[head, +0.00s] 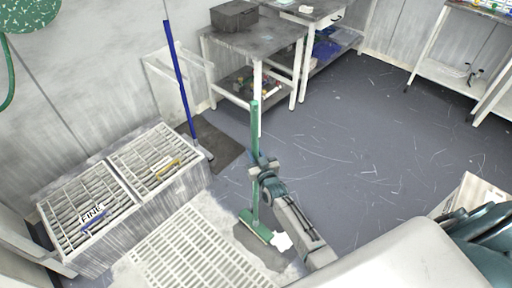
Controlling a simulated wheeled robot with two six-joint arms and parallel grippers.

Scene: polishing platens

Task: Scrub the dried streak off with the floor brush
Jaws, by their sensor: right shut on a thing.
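The floor brush has a long green handle (255,125) standing nearly upright and a green head (255,226) low down, at the floor beside the white grating. My right gripper (258,168) is shut on the handle, around its middle. A white irregular patch (282,241) lies on the floor just right of the brush head, over a darker area. It may be the dried streak; my right arm passes close to its right side. Whether the bristles touch the floor cannot be told. My left gripper is not in view.
A white floor grating (198,255) lies left of the brush. A grated bench (140,205) stands further left. A blue-handled tool (180,80) leans near a dark mat (215,145). Tables (250,42) stand at the back. The grey floor (350,130) to the right is clear.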

